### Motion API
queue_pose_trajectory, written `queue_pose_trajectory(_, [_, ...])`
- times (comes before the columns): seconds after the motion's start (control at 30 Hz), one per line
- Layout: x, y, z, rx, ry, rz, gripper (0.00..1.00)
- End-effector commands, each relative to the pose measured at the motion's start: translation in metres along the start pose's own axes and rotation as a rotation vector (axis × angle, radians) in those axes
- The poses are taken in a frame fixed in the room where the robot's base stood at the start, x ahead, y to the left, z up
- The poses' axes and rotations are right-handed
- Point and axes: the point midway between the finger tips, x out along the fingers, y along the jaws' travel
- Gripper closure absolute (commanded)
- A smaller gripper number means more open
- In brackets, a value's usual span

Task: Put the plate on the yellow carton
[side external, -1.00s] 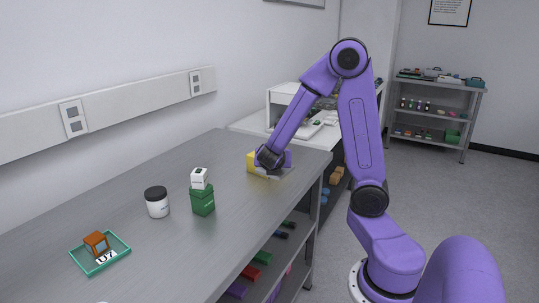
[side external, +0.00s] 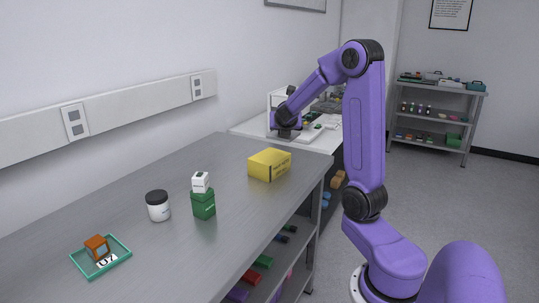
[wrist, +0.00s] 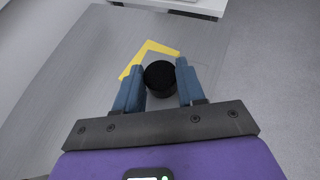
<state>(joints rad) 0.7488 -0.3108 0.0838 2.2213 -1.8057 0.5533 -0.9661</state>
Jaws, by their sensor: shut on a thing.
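The yellow carton (side external: 268,165) sits on the grey bench near its far right end in the side view. My gripper (side external: 284,125) is above it in that picture. My gripper, with blue fingers (wrist: 160,82) in the wrist view, is shut on a black round knob (wrist: 159,77). The flat grey plate (side external: 287,134) hangs below the gripper, seen nearly edge-on. In the wrist view, a corner of the yellow carton (wrist: 150,47) shows past the plate, which hides the rest of it. The gap between plate and carton is hard to judge.
A teal tray (side external: 125,258) holds an orange block (side external: 97,246). A white side table (side external: 250,127) stands behind. Bench around the carton is clear.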

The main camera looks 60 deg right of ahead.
Motion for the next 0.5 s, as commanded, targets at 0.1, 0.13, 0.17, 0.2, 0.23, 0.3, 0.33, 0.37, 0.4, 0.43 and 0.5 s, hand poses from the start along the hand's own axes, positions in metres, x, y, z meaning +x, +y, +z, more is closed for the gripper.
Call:
queue_pose_trajectory(0.1, [0.015, 0.004, 0.001, -0.003, 0.001, -0.002, 1.00])
queue_pose_trajectory(0.13, [0.020, 0.005, 0.001, -0.001, 0.001, -0.002, 1.00])
queue_pose_trajectory(0.17, [0.025, 0.007, 0.001, -0.002, 0.001, -0.002, 1.00])
queue_pose_trajectory(0.2, [0.032, 0.010, 0.002, -0.002, 0.001, -0.002, 1.00])
queue_pose_trajectory(0.23, [0.038, 0.012, 0.002, -0.002, 0.001, -0.002, 1.00])
queue_pose_trajectory(0.3, [0.050, 0.016, 0.003, -0.001, 0.000, -0.002, 1.00])
queue_pose_trajectory(0.33, [0.055, 0.018, 0.003, -0.001, 0.001, -0.002, 1.00])
queue_pose_trajectory(0.37, [0.060, 0.020, 0.004, -0.001, 0.000, -0.002, 1.00])
queue_pose_trajectory(0.4, [0.068, 0.022, 0.004, -0.001, 0.000, -0.002, 1.00])
queue_pose_trajectory(0.43, [0.073, 0.024, 0.004, 0.000, 0.001, -0.002, 1.00])
queue_pose_trajectory(0.5, [0.086, 0.028, 0.005, 0.001, 0.000, -0.002, 1.00])
